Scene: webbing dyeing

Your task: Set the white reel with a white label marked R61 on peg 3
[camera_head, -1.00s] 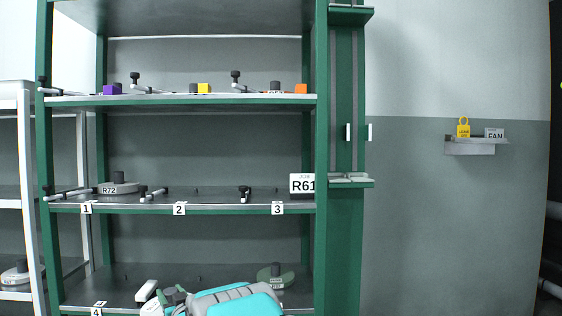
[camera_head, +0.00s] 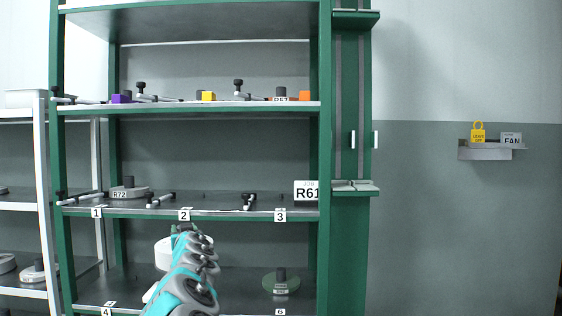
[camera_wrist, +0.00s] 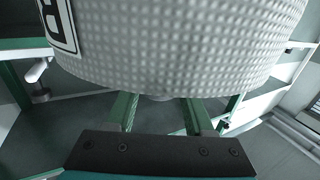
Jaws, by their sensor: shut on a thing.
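The white reel (camera_head: 163,250) shows beside my gripper (camera_head: 183,231), in front of the gap between the middle and lower shelves. In the wrist view the dimpled white reel (camera_wrist: 190,45) fills the top, with part of a white label, black-bordered and bearing a large letter, at its left; the full marking is cut off. My gripper's green fingers (camera_wrist: 160,108) are shut on the reel. The number plate 3 (camera_head: 280,215) is on the middle shelf's front edge, at the right. No reel shows above it; peg 3 itself is hard to make out.
A card marked R61 (camera_head: 306,191) stands at the middle shelf's right end. A dark-knobbed rod (camera_head: 248,201) juts forward left of plate 3. Reel R72 (camera_head: 129,191) sits behind plate 1. The green upright (camera_head: 324,150) bounds the right.

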